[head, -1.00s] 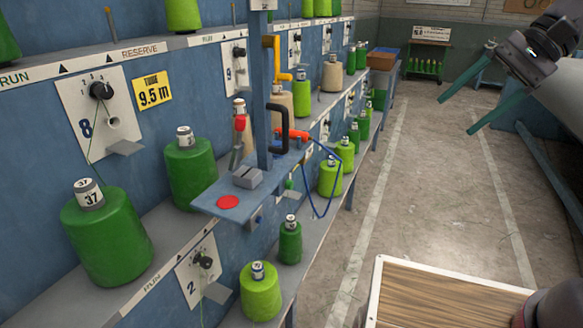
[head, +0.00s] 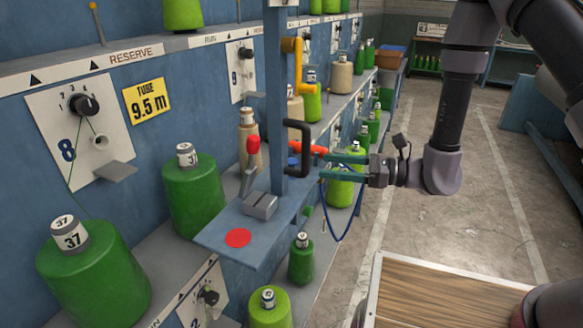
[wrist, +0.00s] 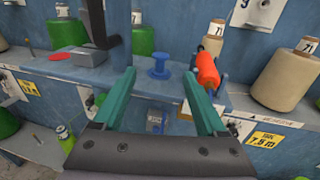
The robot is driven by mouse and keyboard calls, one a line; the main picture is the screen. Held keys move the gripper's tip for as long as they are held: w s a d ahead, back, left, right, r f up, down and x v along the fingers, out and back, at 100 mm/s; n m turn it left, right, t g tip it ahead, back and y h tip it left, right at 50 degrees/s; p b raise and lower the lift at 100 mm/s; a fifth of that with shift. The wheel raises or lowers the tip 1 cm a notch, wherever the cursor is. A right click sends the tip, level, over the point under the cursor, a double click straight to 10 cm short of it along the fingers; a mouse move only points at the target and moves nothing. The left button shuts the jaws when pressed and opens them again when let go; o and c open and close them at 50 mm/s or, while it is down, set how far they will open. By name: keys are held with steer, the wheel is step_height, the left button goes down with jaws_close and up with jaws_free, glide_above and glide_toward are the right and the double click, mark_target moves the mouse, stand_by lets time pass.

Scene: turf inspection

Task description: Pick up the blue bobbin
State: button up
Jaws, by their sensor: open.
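The blue bobbin (wrist: 159,68) stands upright on a small blue shelf (wrist: 135,80) in the wrist view, framed between and beyond my fingertips. In the head view only a bit of blue (head: 293,161) shows behind the black handle, probably the bobbin. My gripper (head: 322,166) is open and empty, its green fingers pointing left at the shelf's right end. In the wrist view its fingertips (wrist: 160,76) are spread on either side of the bobbin, apart from it.
An orange cylinder (wrist: 207,70) lies close to my right finger in the wrist view. A blue cord (head: 346,230) hangs below my gripper. Green cones (head: 192,195) line the rack.

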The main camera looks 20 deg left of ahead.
mark_target(291, 161)
steer(key=a, duration=0.6)
steer(key=s+a, duration=0.1)
steer(key=a, duration=0.3)
steer(key=shift+a+f, duration=0.1)
steer(key=shift+f, duration=0.25)
jaws_close()
